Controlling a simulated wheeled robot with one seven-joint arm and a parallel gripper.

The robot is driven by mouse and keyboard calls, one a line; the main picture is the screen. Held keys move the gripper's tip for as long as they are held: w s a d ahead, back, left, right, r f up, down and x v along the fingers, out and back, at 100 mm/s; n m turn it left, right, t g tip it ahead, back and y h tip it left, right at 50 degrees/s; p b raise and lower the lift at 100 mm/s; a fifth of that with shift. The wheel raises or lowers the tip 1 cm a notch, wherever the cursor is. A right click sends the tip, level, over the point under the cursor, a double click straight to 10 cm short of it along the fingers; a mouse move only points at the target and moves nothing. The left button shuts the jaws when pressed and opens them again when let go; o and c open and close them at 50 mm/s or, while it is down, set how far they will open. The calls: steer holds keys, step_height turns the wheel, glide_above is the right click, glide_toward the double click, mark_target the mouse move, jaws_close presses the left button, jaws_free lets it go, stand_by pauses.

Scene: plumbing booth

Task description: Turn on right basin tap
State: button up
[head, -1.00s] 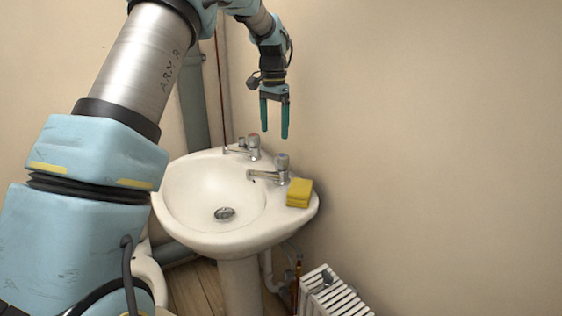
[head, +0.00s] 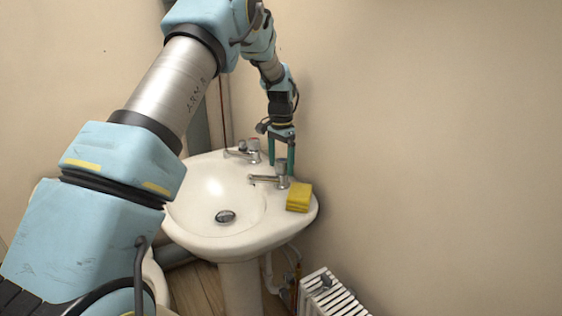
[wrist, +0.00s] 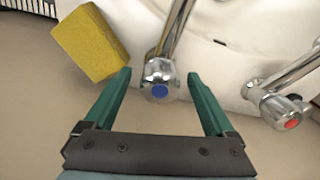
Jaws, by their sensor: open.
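The right basin tap (head: 282,174) is chrome and stands on the right back of the white basin (head: 216,243). In the wrist view its round handle (wrist: 160,80) has a blue cap. My gripper (head: 282,170) points down at this tap. In the wrist view its two green fingers (wrist: 160,76) are open, one on each side of the blue-capped handle, with visible gaps. The left tap (head: 250,149) stands farther back; in the wrist view its red-capped handle (wrist: 287,112) is at the right, outside the fingers.
A yellow sponge (head: 299,197) lies on the basin rim close beside the right tap; it also shows beside a finger in the wrist view (wrist: 90,43). The wall (head: 420,150) is close behind the taps. A white radiator (head: 331,293) stands low at the right.

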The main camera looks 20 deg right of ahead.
steer(key=shift+c, duration=0.2)
steer(key=c, duration=1.3)
